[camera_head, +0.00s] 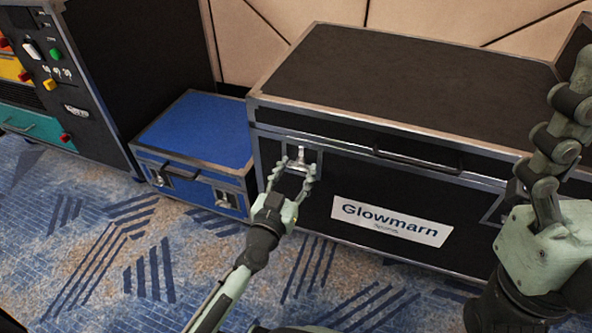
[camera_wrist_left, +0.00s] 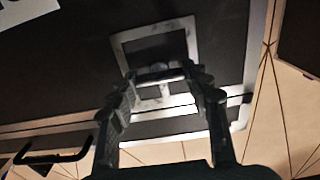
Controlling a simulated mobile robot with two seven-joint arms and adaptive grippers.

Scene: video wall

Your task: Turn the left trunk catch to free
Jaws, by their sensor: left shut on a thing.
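The large black trunk (camera_head: 410,95) with metal edges stands on the carpet. Its left catch (camera_head: 298,154) is a bright metal latch in a recessed plate near the trunk's left front corner, just under the lid seam. My left gripper (camera_head: 292,172) is at this catch, its two fingers around the metal piece, shut on it. The left wrist view shows the catch (camera_wrist_left: 165,92) between the fingertips, partly hidden by them. My right gripper (camera_head: 560,135) is raised at the right edge, in front of the trunk's right end; whether it is open cannot be told.
A white "Glowmarn" label (camera_head: 390,221) and a dark handle (camera_head: 415,161) are on the trunk's front. A smaller blue case (camera_head: 200,130) stands close to its left. A dark rack (camera_head: 125,75) with coloured controls is at the far left. The patterned carpet (camera_head: 120,250) in front is clear.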

